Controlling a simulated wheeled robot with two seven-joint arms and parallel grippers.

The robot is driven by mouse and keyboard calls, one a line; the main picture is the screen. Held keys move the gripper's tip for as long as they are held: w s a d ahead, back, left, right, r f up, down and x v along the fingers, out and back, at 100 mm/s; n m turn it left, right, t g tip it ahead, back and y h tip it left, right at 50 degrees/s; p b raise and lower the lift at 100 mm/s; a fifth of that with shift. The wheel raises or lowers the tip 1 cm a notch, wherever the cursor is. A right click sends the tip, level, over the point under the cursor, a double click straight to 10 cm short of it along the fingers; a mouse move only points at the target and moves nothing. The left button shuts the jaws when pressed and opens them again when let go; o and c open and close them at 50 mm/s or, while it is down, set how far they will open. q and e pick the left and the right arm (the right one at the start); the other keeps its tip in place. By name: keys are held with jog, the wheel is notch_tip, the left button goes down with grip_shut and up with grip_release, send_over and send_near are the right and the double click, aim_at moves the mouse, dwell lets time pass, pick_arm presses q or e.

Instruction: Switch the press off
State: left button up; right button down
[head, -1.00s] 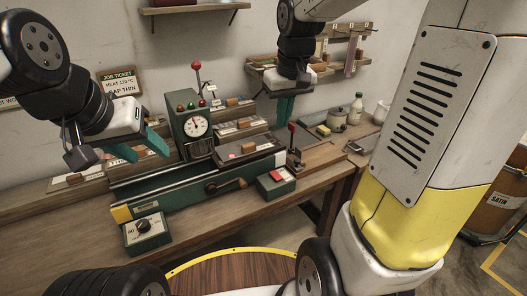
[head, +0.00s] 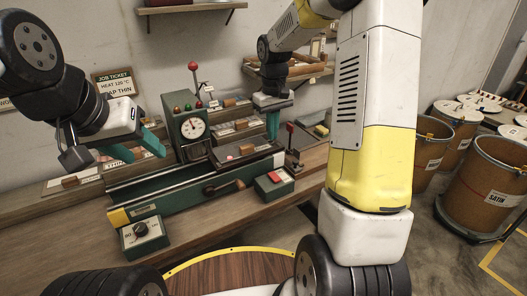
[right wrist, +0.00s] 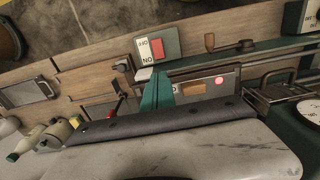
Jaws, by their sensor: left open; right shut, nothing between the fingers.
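The press (head: 185,147) is a green bench machine with a round gauge (head: 193,128), small coloured lamps on top and a red-knobbed lever. Its switch box (head: 273,185), green with a red rocker (head: 274,177), sits at the bench's front right of the press. My left gripper (head: 136,147) is open and empty, left of the press.
A crank handle (head: 226,187) sticks out between the press bed and the switch box. A dial box (head: 143,233) stands at the front left. A red-topped lever (head: 290,135) rises behind the switch. Barrels (head: 483,180) stand on the floor at right.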

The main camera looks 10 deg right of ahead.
aim_at(272, 174)
notch_tip(272, 174, down, 14)
dwell(0.5)
jog(key=shift+w+f, duration=0.1)
jog(key=shift+f, duration=0.1)
jog(key=shift+s, duration=0.2)
jog(key=shift+s+d+r, duration=0.25)
jog(key=shift+s+r, duration=0.1)
jog(key=shift+s, duration=0.2)
jog(key=shift+r, duration=0.1)
notch_tip(272, 174, up, 14)
jog(key=w, duration=0.2)
jog(key=shift+w+a, duration=0.15)
jog(key=shift+a, duration=0.3)
